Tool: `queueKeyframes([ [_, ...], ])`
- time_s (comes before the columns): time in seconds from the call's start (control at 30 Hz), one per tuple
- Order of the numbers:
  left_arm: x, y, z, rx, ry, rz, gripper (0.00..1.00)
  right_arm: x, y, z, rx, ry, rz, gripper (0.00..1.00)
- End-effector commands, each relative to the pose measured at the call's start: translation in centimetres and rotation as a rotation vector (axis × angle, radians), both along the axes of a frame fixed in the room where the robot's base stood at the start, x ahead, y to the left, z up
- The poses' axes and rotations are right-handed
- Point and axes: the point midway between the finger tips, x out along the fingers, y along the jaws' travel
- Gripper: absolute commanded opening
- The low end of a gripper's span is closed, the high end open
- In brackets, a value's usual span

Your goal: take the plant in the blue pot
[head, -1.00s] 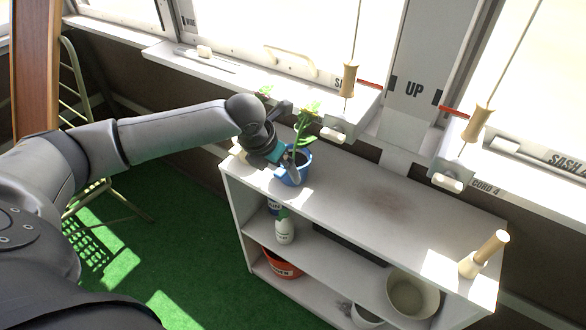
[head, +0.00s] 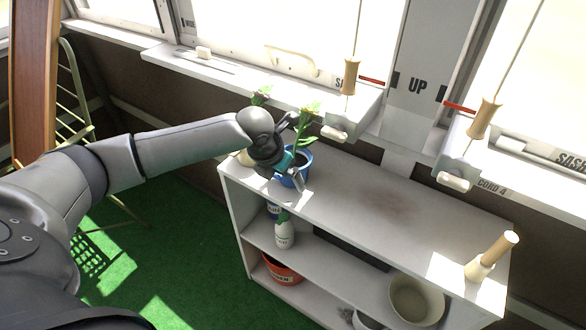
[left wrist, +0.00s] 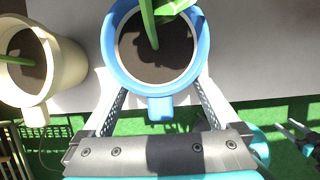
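The plant in the blue pot (head: 303,156) stands on the top of the white shelf near its left end. In the left wrist view the blue pot (left wrist: 113,40) fills the top middle, with dark soil, green leaves and a small blue tab on the near side. My left gripper (head: 294,182) is at the pot's near side. Its fingers are wide apart, one on each side of the pot, their tips hidden under the rim. I cannot tell whether they touch it. What looks like my right gripper (left wrist: 286,127) shows at the right edge, its fingers apart and empty.
A cream pot (left wrist: 67,68) with a plant stands close left of the blue pot. The white shelf top (head: 350,200) is clear to the right, up to a wooden-handled tool (head: 490,257). Window ledges with wooden spools overhang behind. Lower shelves hold a bottle (head: 284,234) and bowls.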

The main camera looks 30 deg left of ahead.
Motion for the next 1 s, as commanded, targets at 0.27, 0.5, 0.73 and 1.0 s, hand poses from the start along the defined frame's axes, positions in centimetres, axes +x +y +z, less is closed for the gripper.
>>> queueKeyframes([
  [0.27, 0.00, 0.02, 0.01, 0.000, 0.000, 0.000, 0.63, -0.02, -0.01, -0.01, 0.000, 0.000, -0.001, 0.57],
  [0.5, -0.01, 0.03, 0.01, 0.000, 0.000, 0.000, 0.36, -0.02, -0.01, -0.01, 0.000, 0.000, -0.001, 0.57],
  [0.73, -0.01, 0.03, 0.01, 0.001, 0.000, 0.000, 0.10, -0.01, 0.00, -0.02, 0.000, 0.000, -0.001, 0.57],
  [1.0, 0.05, 0.04, 0.09, 0.000, -0.002, 0.000, 0.00, -0.02, 0.00, -0.04, 0.000, 0.000, 0.000, 0.57],
])
